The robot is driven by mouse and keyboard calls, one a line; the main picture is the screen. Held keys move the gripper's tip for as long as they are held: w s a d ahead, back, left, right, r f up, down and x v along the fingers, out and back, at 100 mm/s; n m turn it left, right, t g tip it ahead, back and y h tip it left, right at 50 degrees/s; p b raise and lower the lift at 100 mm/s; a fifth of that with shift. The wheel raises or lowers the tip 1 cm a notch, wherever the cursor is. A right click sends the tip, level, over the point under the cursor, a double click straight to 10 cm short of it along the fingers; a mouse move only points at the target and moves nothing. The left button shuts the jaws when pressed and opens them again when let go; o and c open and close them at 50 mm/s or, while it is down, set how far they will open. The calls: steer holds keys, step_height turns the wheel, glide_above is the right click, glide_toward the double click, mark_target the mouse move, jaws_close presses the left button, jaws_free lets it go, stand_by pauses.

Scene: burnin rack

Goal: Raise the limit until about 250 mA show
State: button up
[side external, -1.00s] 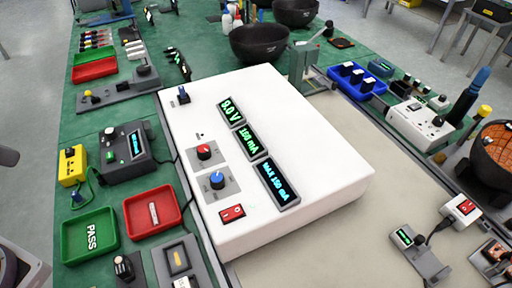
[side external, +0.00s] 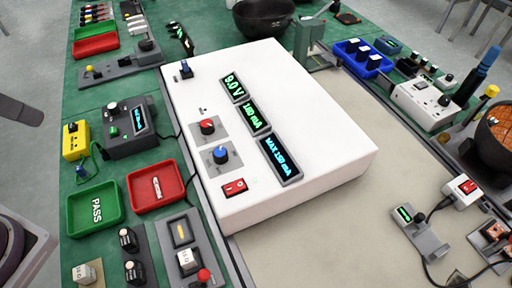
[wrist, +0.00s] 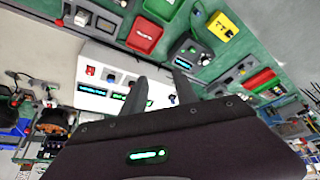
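The white power supply (side external: 300,160) fills the middle of the side view and also shows in the wrist view (wrist: 88,101). Its displays are a voltage display (side external: 232,91) at 9.0 V, a current display (side external: 256,118) whose mA digits are hard to read, and a limit display (side external: 281,160) reading MAX 150 mA. The red-capped knob (side external: 207,127) sits above the blue-capped knob (side external: 220,155); a red rocker switch (side external: 235,187) is below. My gripper (wrist: 160,78) is open and empty in the wrist view, its fingers apart above the supply, partly covering its panel. The fingers are out of the side view.
Left of the supply are a green PASS tray (side external: 80,210), a red tray (side external: 168,176), a grey meter box (side external: 125,128) and a yellow box (side external: 75,140). A blue bin (side external: 362,68) stands at the back right. The beige surface (side external: 350,225) front right is largely clear.

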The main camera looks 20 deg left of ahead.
steer(key=shift+o, duration=1)
steer(key=w+d+g, duration=0.2)
steer(key=w+d, duration=0.3)
steer(key=w, duration=0.3)
steer(key=shift+w+d+m, duration=0.2)
steer(key=shift+d+m, duration=0.1)
steer(key=g, duration=0.3)
glide_above(221, 151)
steer(key=shift+y, duration=0.3)
step_height(221, 151, down, 12)
steer(key=shift+d+f, duration=0.1)
step_height(221, 151, down, 7)
steer(key=shift+r, duration=0.15)
steer(key=shift+f, duration=0.3)
steer(key=shift+c, duration=0.4)
jaws_close()
